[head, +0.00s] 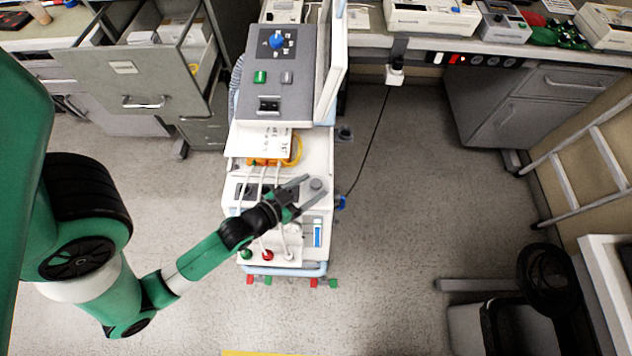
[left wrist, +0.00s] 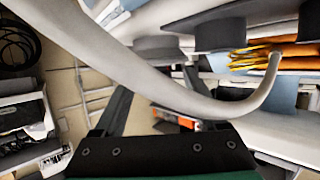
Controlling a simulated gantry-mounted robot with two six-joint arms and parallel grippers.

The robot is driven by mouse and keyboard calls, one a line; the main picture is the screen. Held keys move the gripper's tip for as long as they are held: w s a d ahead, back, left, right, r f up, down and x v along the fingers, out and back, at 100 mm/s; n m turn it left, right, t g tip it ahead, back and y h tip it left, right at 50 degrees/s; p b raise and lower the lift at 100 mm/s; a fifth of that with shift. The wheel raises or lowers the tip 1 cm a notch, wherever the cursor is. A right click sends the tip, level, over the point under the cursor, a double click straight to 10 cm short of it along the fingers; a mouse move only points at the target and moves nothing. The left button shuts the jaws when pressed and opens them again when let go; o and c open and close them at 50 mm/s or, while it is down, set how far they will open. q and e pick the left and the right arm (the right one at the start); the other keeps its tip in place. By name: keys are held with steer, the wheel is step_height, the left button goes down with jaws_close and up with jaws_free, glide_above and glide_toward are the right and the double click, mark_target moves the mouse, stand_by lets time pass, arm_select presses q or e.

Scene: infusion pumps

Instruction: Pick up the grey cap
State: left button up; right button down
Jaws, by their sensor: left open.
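The grey cap (head: 317,184) is a small round knob-like piece on top of the white cart (head: 320,150), right of the cart's middle. My left gripper (head: 308,191) reaches over the cart from the left. Its fingers are open, with the tips beside the cap; I cannot tell whether they touch it. In the left wrist view, the left gripper (left wrist: 155,95) shows two dark fingers apart, partly hidden by a pale tube (left wrist: 150,60) crossing close to the camera. I cannot make out the cap clearly in that view. My right gripper is not in view.
A grey control box (head: 290,95) and a screen stand at the cart's back. An open drawer cabinet (head: 130,75) is at upper left. The floor right of the cart is mostly clear.

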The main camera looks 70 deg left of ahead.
mark_target(320, 181)
arm_select(q)
steer(key=x, duration=0.1)
steer(key=b+x, duration=0.1)
steer(key=x, duration=0.1)
steer(key=b+x, duration=0.1)
steer(key=x, duration=0.1)
steer(key=shift+w+r, duration=0.25)
steer(key=shift+r, duration=0.1)
steer(key=shift+c, duration=0.5)
jaws_close()
